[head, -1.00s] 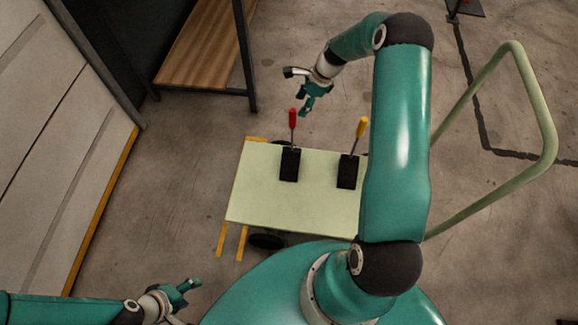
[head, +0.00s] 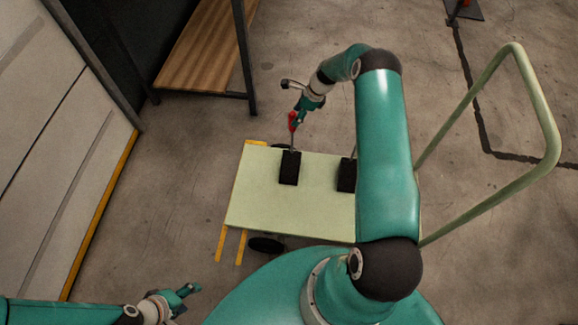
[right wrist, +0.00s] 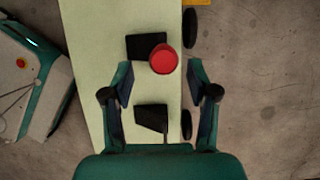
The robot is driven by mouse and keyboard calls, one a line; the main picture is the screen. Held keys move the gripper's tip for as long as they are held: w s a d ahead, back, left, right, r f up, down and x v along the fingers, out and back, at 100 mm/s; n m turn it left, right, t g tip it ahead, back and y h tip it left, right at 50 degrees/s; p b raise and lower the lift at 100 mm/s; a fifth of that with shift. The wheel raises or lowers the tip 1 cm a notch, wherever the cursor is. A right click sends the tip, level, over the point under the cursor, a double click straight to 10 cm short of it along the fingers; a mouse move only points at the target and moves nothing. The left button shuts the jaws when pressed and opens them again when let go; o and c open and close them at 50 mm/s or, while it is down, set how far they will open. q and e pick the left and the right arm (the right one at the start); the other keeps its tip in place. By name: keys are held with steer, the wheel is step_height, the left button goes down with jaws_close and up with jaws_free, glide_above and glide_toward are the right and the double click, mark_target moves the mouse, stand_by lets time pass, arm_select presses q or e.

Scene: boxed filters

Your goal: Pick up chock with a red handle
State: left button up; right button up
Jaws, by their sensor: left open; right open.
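The chock with a red handle (head: 290,168) is a black block with an upright rod, standing on the pale green cart bed (head: 255,195). Its red handle (head: 292,122) shows beside my right gripper (head: 299,112) in the head view. In the right wrist view the red handle (right wrist: 164,60) lies just ahead of and between the open fingers of my right gripper (right wrist: 160,78); I cannot tell whether they touch it. A second black chock (head: 347,175) stands to the right, its top hidden behind my right arm. My left gripper (head: 186,297) is open and empty at the lower left.
The cart has a tall pale green push handle (head: 550,120) on its right. A wooden-topped bench (head: 205,50) stands behind at the left. A white panelled wall (head: 50,150) runs along the left. Floor between wall and cart is clear.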

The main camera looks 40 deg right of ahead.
steer(key=x, duration=0.5)
steer(key=shift+w+d, duration=0.1)
steer(key=shift+d, duration=0.1)
jaws_close()
steer(key=shift+r, duration=0.1)
